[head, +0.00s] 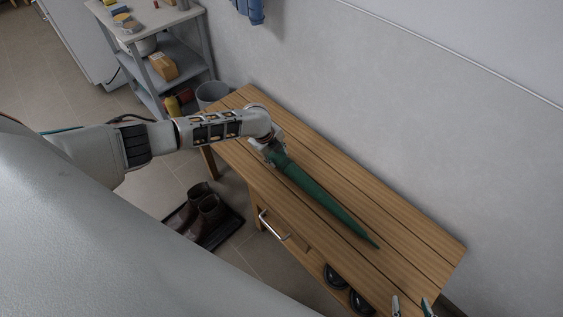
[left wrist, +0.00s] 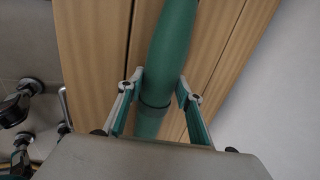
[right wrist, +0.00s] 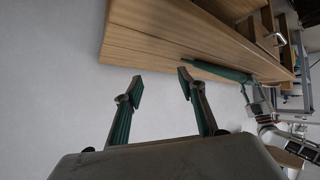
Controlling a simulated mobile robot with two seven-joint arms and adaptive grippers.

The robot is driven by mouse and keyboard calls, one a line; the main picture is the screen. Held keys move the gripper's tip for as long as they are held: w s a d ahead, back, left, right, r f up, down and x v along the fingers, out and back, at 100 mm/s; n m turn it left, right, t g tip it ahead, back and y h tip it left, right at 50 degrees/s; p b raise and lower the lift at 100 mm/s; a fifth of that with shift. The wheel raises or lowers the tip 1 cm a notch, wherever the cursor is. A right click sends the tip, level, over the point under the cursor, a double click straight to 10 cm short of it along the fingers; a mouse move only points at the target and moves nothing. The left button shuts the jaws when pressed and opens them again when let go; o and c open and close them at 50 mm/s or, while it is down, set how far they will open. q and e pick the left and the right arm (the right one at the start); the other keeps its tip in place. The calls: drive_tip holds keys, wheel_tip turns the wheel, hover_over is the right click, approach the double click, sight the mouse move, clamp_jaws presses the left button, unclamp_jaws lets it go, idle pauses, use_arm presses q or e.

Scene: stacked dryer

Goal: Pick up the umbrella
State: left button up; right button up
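A closed green umbrella (head: 315,191) lies lengthwise on a slatted wooden bench (head: 429,249), its pointed end toward the lower right. My left gripper (head: 274,153) is at the umbrella's upper-left end. In the left wrist view the umbrella (left wrist: 172,45) runs between the two fingers (left wrist: 159,84), one on each side, and the fingers stand open. A darker band on the umbrella shows between them. My right gripper (head: 413,304) is open and empty at the bench's lower right end; its spread fingers (right wrist: 160,84) show in the right wrist view.
Dark boots (head: 205,213) stand on a black tray on the floor. Black shoes (head: 348,287) sit under the bench, near a drawer handle (head: 272,226). A grey shelf unit (head: 170,55) and a grey bin (head: 211,93) stand beyond. A wall runs along the bench's far side.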

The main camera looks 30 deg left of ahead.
use_arm(q)
drive_tip(key=shift+c, duration=0.9)
drive_tip(key=shift+r, duration=0.1)
